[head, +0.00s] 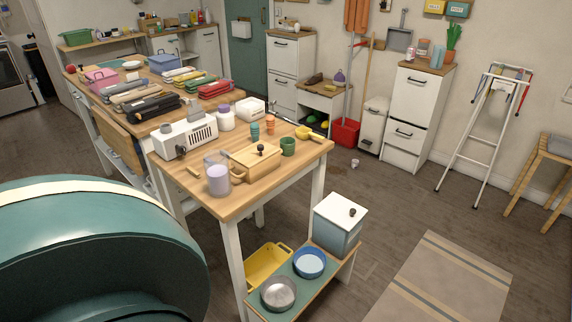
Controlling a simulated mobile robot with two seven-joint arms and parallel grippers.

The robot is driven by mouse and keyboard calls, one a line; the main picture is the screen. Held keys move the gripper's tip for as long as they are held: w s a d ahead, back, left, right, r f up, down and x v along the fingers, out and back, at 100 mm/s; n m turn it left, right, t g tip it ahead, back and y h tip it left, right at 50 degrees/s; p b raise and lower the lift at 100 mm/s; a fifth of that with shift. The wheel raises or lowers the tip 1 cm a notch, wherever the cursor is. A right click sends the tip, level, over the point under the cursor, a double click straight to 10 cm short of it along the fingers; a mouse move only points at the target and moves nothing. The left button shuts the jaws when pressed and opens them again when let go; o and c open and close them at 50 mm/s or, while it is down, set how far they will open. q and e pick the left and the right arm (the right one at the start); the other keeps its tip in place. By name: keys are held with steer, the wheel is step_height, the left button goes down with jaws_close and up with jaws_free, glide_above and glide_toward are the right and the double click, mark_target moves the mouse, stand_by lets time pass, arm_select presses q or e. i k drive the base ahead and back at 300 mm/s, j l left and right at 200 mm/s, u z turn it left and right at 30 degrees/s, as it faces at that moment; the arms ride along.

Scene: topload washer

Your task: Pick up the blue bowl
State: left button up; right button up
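A blue bowl (309,263) with a pale blue inside sits on the low green-topped bench (315,290) in the lower middle of the head view. It stands upright, between a metal bowl (278,294) in front of it and a white-lidded bin (341,224) behind it. Nothing covers it. Neither of my grippers shows in this view. A large teal rounded shape with a cream band fills the lower left and hides what lies behind it.
A yellow basket (267,266) stands left of the blue bowl, by a leg of the wooden table (235,206). The table holds a lilac cup, a wooden box and other items. A striped rug (440,285) lies right of the bench, with open floor around it.

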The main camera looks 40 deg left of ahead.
mark_target(310, 262)
steer(key=i+l+u, duration=0.15)
steer(key=u, duration=0.3)
steer(key=i+l+u, duration=0.1)
steer(key=l+u, duration=0.15)
steer(key=u, duration=0.2)
steer(key=l+u, duration=0.25)
steer(key=u, duration=0.2)
steer(key=i, duration=0.05)
